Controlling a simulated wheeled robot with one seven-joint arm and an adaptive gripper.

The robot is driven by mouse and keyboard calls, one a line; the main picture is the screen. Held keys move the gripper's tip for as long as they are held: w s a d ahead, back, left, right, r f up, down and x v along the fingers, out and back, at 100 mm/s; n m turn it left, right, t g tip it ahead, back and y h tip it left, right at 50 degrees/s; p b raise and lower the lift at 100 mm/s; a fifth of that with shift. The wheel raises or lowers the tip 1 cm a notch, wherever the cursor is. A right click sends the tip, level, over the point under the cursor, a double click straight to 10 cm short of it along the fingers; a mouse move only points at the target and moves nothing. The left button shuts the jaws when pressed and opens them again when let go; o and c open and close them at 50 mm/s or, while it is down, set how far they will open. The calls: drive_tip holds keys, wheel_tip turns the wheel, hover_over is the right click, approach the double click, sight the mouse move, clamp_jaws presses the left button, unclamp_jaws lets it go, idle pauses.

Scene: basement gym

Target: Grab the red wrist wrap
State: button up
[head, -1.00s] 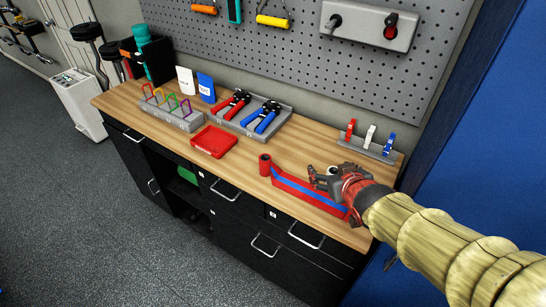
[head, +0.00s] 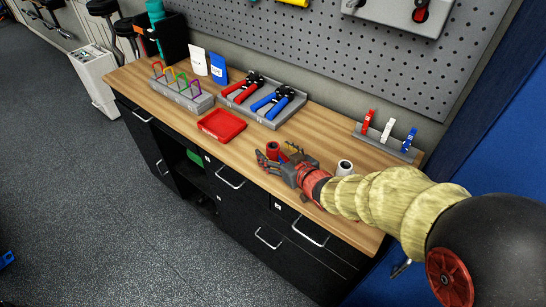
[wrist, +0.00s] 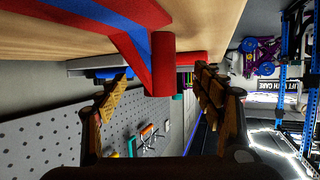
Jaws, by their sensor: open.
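The red wrist wrap (head: 272,149) is a small upright roll near the front edge of the wooden bench, partly hidden by my gripper in the head view. My gripper (head: 275,160) is low over the bench, right at the roll. In the wrist view the red roll (wrist: 163,66) shows close up, ahead of and between the spread fingers of my gripper (wrist: 158,95), nearer the top of the picture. A gap shows on both sides of it. A red base with a blue stripe (wrist: 105,12) runs up to the roll; my arm hides it in the head view.
A white roll (head: 345,167) stands just behind my arm. A red tray (head: 222,125) lies left of the gripper. Hand grippers on a grey tray (head: 250,110) and a clip rack (head: 382,145) stand toward the pegboard (head: 320,60). Bare wood lies between them.

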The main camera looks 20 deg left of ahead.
drive_tip(key=shift+x, duration=0.9)
drive_tip(key=c, duration=1.2)
